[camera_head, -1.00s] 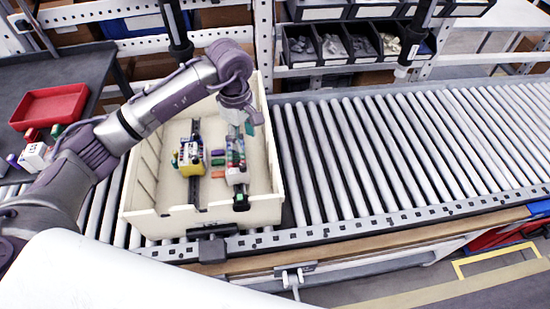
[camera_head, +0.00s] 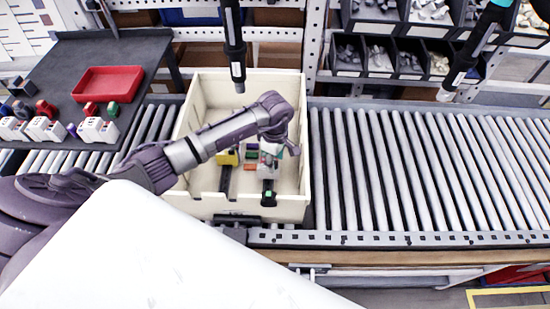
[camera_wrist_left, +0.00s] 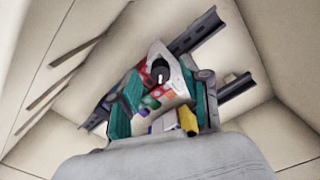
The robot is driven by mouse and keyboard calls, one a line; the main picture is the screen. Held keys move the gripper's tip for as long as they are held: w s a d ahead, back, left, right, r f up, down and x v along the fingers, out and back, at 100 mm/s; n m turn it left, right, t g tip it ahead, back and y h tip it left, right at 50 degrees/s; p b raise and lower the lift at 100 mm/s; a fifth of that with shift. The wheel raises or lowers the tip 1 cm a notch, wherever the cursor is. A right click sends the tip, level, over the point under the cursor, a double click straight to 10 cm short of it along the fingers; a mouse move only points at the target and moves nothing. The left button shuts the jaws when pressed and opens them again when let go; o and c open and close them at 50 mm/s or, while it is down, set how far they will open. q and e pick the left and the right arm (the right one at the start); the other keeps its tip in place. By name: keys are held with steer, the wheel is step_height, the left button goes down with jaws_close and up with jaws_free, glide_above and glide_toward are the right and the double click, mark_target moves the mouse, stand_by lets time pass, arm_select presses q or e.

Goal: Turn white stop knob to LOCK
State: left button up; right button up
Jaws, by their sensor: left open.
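A white part with a round black knob (camera_wrist_left: 160,76) shows in the left wrist view. The knob carries a short white mark; no LOCK lettering can be read. The same white part (camera_head: 268,160) seems to sit on the right rail inside the cream bin in the head view, mostly covered by my arm. My left gripper (camera_head: 284,150) is over the right half of the bin, above the rail parts. In the wrist view its teal-padded fingers (camera_wrist_left: 163,102) are spread open on either side of the white part; whether they touch it cannot be told. My right gripper is not shown.
The cream bin (camera_head: 203,207) has high walls around the gripper and stands on a roller conveyor (camera_head: 420,170). A yellow part (camera_head: 228,158) is on the left rail. A black tool (camera_head: 234,45) hangs behind. A red tray (camera_head: 106,84) lies on the dark table.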

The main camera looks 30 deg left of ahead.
arm_select(q)
steer(key=shift+f, duration=0.45)
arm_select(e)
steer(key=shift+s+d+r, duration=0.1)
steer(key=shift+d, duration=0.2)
arm_select(q)
jaws_close()
